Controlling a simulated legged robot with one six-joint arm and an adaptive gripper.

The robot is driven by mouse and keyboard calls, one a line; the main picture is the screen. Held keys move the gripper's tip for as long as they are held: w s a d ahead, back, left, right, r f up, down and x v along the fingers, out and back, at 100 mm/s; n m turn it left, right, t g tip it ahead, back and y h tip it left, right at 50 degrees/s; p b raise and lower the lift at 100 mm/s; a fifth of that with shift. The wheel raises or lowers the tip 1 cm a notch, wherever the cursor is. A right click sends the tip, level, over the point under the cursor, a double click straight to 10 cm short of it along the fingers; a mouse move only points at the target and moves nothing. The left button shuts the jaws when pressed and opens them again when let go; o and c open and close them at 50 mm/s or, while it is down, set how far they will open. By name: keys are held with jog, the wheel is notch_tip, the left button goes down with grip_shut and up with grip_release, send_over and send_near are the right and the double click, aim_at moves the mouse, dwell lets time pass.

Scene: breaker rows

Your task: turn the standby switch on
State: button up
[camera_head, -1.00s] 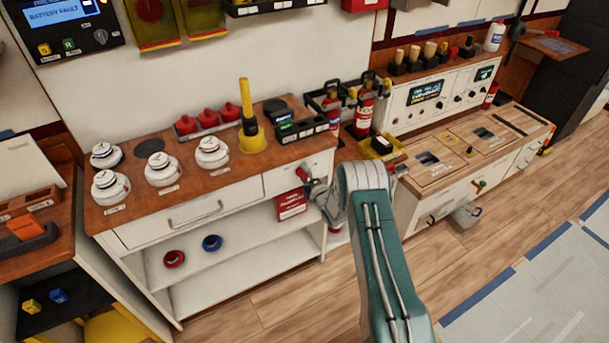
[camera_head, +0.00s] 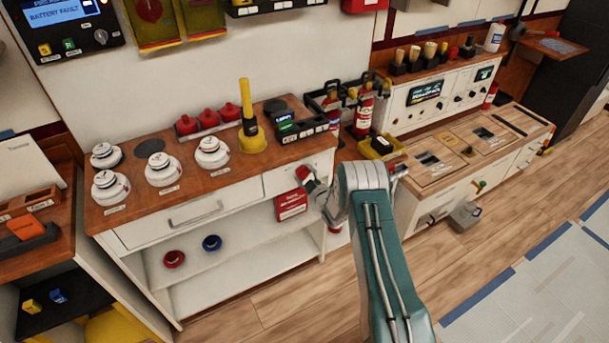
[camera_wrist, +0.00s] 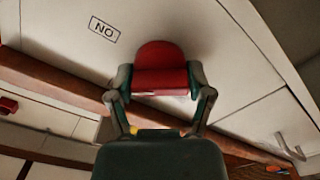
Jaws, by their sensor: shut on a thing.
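A red piece (camera_wrist: 161,68) with a rounded top sits between my fingers in the wrist view, close to a white cabinet face with a "NO." label (camera_wrist: 104,30). My gripper (camera_wrist: 160,85) is shut on it, with a finger on each side. In the head view my gripper (camera_head: 311,184) is at the right end of the white cabinet front, and the red piece (camera_head: 303,173) shows at its tip. I cannot read any label naming the standby switch. My wrist hides part of the cabinet's right edge.
The wooden counter (camera_head: 230,178) carries white round units, red knobs and a yellow tool (camera_head: 250,115). A console with a lit display (camera_head: 424,91) stands at right.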

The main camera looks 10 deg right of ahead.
jog(key=m, duration=0.4)
jog(key=shift+s+f+m, duration=0.1)
jog(key=shift+f+m, duration=0.2)
jog(key=shift+f, duration=0.05)
jog(key=shift+m, duration=1.5)
jog(key=o, duration=1.1)
jog(key=shift+f, duration=0.1)
jog(key=shift+o, duration=0.2)
jog(key=shift+r, duration=0.2)
jog(key=shift+r, duration=0.1)
jog(key=v, duration=1.1)
jog(key=shift+s, duration=0.35)
